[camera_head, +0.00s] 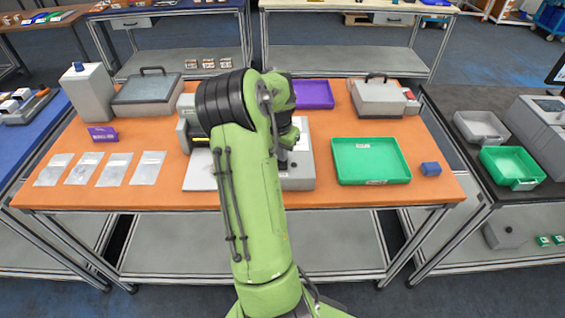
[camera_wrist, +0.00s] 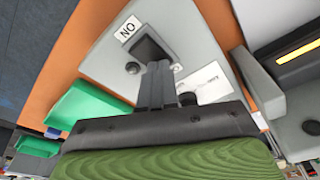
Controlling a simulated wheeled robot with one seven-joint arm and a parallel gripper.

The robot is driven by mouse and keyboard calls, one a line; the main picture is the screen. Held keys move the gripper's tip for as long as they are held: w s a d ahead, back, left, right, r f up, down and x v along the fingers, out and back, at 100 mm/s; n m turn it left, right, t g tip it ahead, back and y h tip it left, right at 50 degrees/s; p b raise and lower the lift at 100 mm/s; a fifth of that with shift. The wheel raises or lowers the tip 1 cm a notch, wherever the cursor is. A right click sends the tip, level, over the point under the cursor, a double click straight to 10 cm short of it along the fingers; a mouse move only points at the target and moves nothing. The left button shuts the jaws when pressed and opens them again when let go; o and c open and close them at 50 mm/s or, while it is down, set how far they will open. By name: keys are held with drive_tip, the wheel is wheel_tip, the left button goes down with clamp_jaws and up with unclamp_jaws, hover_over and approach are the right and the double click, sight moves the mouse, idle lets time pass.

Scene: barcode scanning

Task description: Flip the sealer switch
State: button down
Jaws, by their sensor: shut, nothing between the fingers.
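The sealer's light grey housing (camera_head: 302,170) sits mid-table, partly hidden behind my arm. In the wrist view the grey panel (camera_wrist: 105,62) has a black rocker switch (camera_wrist: 150,48) beside a white "ON" label (camera_wrist: 127,29). A round dark knob (camera_wrist: 132,69) is close by. My gripper (camera_wrist: 160,66) is shut and empty, with its narrow fingertips at the lower edge of the switch. They overlap the switch in the picture; I cannot tell whether they touch it. The fingertips hide part of the switch, so its position is unclear.
Several clear bags (camera_head: 103,169) lie at left. Grey machines (camera_head: 147,96) and a purple tray (camera_head: 315,95) stand along the back.

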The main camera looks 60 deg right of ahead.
wheel_tip(320, 180, up, 7)
drive_tip(key=p, duration=0.5)
drive_tip(key=shift+w, duration=0.1)
idle(0.4)
